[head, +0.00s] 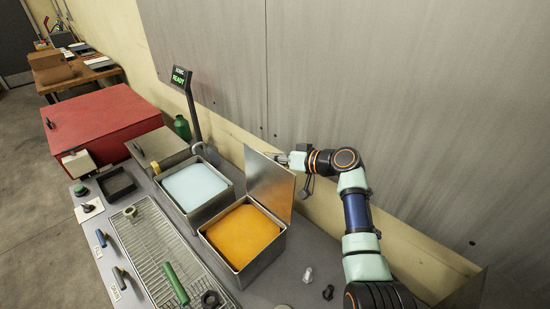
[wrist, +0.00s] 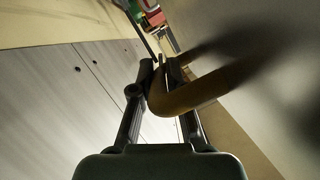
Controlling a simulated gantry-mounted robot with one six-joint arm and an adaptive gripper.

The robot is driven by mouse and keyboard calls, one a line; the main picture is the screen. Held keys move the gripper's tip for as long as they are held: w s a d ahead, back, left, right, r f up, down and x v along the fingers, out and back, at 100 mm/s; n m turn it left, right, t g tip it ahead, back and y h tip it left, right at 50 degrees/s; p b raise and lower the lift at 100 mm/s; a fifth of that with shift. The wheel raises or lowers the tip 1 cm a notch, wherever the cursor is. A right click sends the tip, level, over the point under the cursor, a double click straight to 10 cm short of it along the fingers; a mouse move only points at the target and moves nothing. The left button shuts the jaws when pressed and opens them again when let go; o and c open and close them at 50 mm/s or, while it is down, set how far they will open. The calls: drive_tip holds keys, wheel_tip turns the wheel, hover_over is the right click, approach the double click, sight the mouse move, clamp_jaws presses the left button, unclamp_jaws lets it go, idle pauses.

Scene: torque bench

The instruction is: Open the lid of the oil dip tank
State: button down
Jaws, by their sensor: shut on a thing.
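The oil dip tank (head: 213,245) is a square metal tank holding orange oil (head: 242,235) in the head view. Its metal lid (head: 268,183) stands raised, roughly upright, along the tank's back right edge, and the oil is uncovered. My gripper (head: 302,182) is behind the lid, on the side away from the oil. In the wrist view my gripper (wrist: 160,72) is shut on a curved brownish handle (wrist: 190,97), with the lid (wrist: 275,75) blurred at the right. The exact finger contact is partly hidden.
A tank of pale blue liquid (head: 196,186) stands beside the oil tank. A grey wall (head: 400,80) rises close behind my arm. A dark post with a READY display (head: 181,77) stands beyond the tanks.

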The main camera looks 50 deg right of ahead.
drive_tip(key=shift+f, duration=0.1)
drive_tip(key=c, duration=1.4)
unclamp_jaws()
drive_tip(key=shift+a, duration=0.1)
drive_tip(key=shift+c, duration=0.2)
wheel_tip(320, 180, up, 10)
drive_tip(key=shift+r, duration=0.1)
